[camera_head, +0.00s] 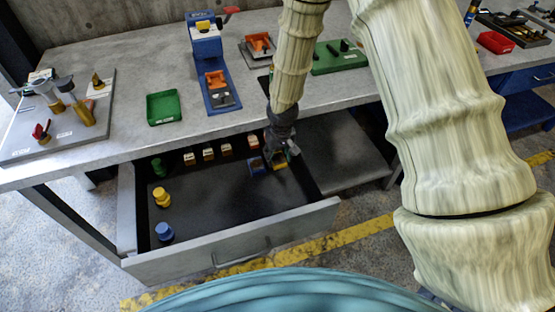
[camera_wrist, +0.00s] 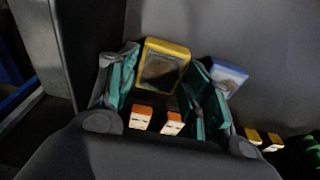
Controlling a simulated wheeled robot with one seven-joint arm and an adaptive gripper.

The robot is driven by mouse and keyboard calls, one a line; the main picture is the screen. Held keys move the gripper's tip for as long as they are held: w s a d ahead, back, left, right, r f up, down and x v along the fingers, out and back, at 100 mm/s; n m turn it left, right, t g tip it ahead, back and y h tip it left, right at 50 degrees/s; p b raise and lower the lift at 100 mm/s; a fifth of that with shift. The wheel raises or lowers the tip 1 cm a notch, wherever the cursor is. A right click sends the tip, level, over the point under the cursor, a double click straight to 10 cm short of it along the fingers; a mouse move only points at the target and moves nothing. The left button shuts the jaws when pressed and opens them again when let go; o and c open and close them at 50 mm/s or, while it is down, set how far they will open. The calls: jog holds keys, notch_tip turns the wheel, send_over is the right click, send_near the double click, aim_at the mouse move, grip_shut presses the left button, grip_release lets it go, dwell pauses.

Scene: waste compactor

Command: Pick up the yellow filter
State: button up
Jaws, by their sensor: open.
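The yellow filter (camera_wrist: 163,66), a square yellow frame with a dark middle, lies in the open drawer. In the head view the yellow filter (camera_head: 281,166) is partly hidden under my gripper (camera_head: 282,147). In the wrist view my gripper (camera_wrist: 162,78) is open, with one green-padded finger to each side of the yellow filter in the picture. I cannot tell whether the fingers are down level with it or touch it. A blue filter (camera_wrist: 229,75) lies close by, just beyond the right finger; it also shows in the head view (camera_head: 257,165).
The drawer (camera_head: 240,241) holds a row of small orange-and-white blocks (camera_head: 208,154) along its back, yellow pieces (camera_head: 161,197) and a blue piece (camera_head: 164,232) at the left. Its middle floor is bare. The table edge (camera_head: 150,152) overhangs the drawer's back.

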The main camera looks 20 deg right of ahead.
jog(key=shift+w+f, duration=0.1)
jog(key=shift+f, duration=0.55)
jog(key=c, duration=0.7)
jog(key=shift+r, duration=0.1)
